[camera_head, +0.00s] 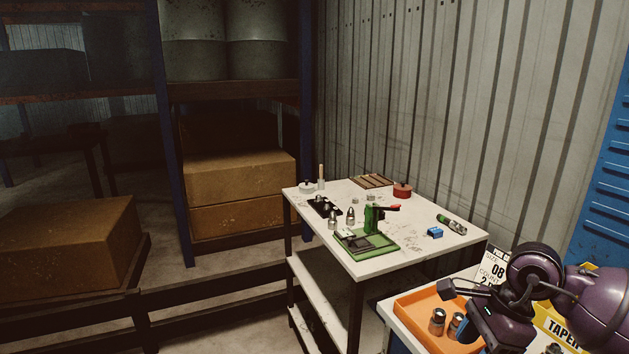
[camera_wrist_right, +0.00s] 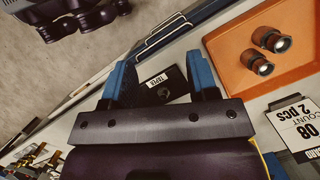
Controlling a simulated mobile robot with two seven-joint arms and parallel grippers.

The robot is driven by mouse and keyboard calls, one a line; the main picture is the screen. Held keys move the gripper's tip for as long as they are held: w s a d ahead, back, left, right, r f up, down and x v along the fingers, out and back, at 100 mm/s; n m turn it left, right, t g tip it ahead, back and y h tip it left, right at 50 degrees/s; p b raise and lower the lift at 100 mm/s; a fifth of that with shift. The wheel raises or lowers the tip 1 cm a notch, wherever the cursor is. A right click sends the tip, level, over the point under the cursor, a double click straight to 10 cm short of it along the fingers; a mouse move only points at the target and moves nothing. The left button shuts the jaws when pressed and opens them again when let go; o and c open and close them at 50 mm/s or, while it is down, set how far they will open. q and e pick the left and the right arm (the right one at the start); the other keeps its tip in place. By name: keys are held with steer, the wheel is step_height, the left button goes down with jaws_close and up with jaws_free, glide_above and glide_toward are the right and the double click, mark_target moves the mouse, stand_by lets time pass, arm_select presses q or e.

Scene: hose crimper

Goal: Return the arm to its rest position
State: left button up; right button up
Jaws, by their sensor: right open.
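My right arm (camera_head: 535,275), purple and black, comes in from the lower right in the head view. Its gripper (camera_head: 457,309) is over the orange tray (camera_head: 411,316) on the near table. In the right wrist view the two blue fingers (camera_wrist_right: 161,80) stand apart with nothing between them. A dark label card (camera_wrist_right: 162,86) lies beyond them. The orange tray also shows in the wrist view (camera_wrist_right: 226,60), to the right of the fingers. My left gripper is in neither view.
A white table (camera_head: 340,205) holds a green crimper (camera_head: 368,240), several metal fittings, a blue block (camera_head: 435,232), a red round pot (camera_head: 402,190) and a green-and-grey cylinder (camera_head: 452,224). A count sign (camera_head: 492,268) stands behind the tray. A corrugated wall is behind; shelves with boxes are left.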

steer(key=s+a+r+m+t+y, duration=0.2)
steer(key=a+r+m+y, duration=0.15)
steer(key=a+y, duration=0.35)
steer(key=s+a+r+m+t+y, duration=0.2)
steer(key=a+m+t+y, duration=0.1)
steer(key=a+m+y, duration=0.3)
steer(key=w+d+m+t+h, duration=0.1)
steer(key=d+m+t+h, duration=0.6)
steer(key=m, duration=0.6)
steer(key=w+d+m+t+h, duration=0.2)
steer(key=m+t+h, duration=0.5)
steer(key=m, duration=0.6)
steer(key=s+d+f+m+g+h, duration=0.3)
steer(key=s+d+f+m+h, duration=0.15)
steer(key=f+m, duration=0.4)
steer(key=s+f+m+g, duration=0.5)
steer(key=s+f+g, duration=0.1)
steer(key=s, duration=0.3)
steer(key=s+f+m+g, duration=0.5)
steer(key=s+f+g, duration=0.2)
steer(key=s, duration=0.3)
steer(key=w+f+n+t+y, duration=0.1)
steer(key=w+f+t, duration=0.6)
steer(key=f, duration=0.3)
steer(key=shift+w+d+t, duration=0.15)
steer(key=shift+w+t, duration=0.25)
steer(key=shift+t, duration=0.3)
